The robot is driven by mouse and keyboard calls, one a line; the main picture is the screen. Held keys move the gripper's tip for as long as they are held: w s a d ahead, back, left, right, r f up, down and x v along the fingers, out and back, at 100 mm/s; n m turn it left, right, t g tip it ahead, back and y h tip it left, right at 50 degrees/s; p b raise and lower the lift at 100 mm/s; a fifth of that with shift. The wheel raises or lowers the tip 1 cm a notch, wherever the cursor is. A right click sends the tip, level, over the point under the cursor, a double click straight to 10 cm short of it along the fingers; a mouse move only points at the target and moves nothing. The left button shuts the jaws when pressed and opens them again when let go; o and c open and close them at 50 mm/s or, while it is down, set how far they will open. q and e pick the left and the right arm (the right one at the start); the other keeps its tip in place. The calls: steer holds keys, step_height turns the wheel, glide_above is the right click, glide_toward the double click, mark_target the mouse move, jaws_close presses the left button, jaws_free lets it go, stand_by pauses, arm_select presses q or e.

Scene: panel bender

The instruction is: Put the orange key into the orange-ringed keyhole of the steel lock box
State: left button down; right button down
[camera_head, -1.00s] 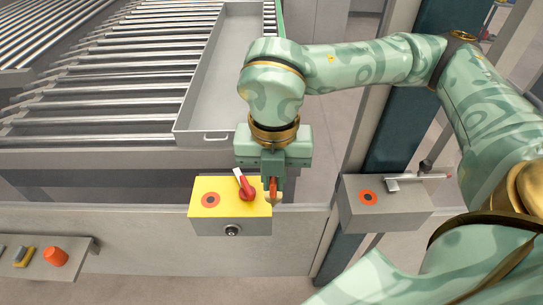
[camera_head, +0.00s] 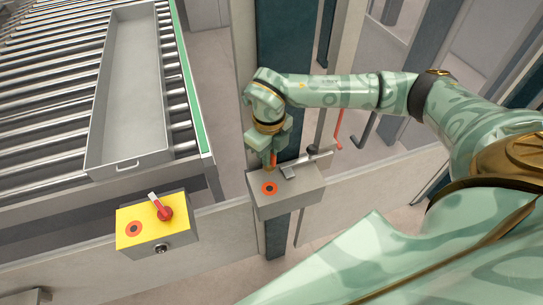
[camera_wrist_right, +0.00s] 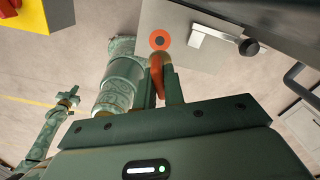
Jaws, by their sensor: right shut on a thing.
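The steel lock box (camera_head: 300,203) stands right of centre, with an orange-ringed keyhole (camera_head: 269,188) on its top. My right gripper (camera_head: 271,163) is shut on the orange key (camera_wrist_right: 158,70). It holds the key just above the back edge of the box, near the keyhole; in the head view only a sliver of orange shows.
A lever with a black knob (camera_head: 312,150) lies across the steel box, close to my right gripper. A yellow-topped box (camera_head: 126,217) with another orange ring and a red switch (camera_head: 163,211) stands at the left. A long grey tray (camera_head: 100,150) lies on rollers behind.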

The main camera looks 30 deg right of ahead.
mark_target(269, 168)
steer(key=shift+f, duration=0.3)
step_height(269, 168, down, 5)
steer(key=b, duration=0.4)
steer(key=shift+b, duration=0.35)
steer(key=shift+f, duration=0.1)
steer(key=shift+f, duration=0.1)
steer(key=shift+f+b, duration=1.4)
steer(key=shift+f, duration=0.75)
steer(key=c, duration=1.4)
jaws_free()
